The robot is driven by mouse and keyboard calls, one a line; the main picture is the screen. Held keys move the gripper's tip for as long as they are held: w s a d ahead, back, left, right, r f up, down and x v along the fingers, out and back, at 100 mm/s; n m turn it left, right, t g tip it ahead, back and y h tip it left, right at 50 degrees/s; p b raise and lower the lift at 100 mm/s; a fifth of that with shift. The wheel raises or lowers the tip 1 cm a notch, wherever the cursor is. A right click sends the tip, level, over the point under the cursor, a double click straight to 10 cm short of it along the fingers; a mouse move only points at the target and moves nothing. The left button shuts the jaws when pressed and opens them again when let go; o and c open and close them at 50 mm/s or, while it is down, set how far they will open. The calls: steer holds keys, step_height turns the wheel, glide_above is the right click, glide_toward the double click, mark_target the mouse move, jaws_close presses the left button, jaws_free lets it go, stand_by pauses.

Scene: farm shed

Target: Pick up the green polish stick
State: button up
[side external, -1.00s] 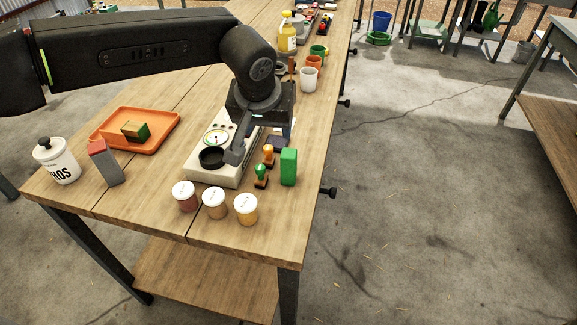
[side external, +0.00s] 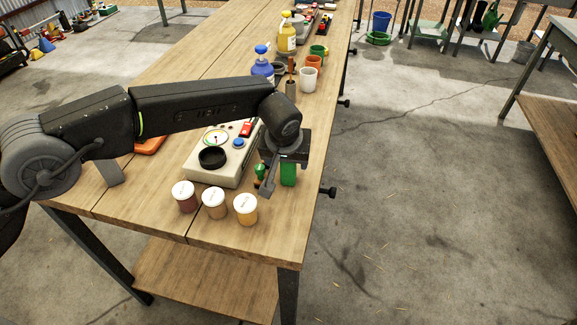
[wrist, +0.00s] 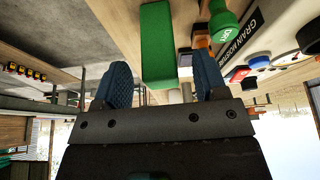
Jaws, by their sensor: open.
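The green polish stick (side external: 288,174) is an upright green block near the right edge of the bench. My gripper's dark body partly covers its top in the side view. In the wrist view the green polish stick (wrist: 157,45) shows in the gap between my two blue-padded fingers, nearer the left one. My gripper (wrist: 164,82) is open, and I cannot tell whether either finger touches the stick. In the side view one finger of my gripper (side external: 279,176) hangs just left of the stick; the other is hidden.
A green-topped stamp (side external: 260,172) stands close left of the stick. A grain moisture meter (side external: 213,172) is farther left. Several white-lidded jars (side external: 214,199) stand in front. The bench edge is close on the right. A blue spray bottle (side external: 262,66) and cups (side external: 308,79) stand behind.

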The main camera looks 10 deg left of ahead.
steer(key=x, duration=0.3)
steer(key=shift+w+f, duration=0.2)
steer(key=shift+f, duration=0.05)
steer(key=c, duration=1.1)
steer(key=shift+r, duration=0.15)
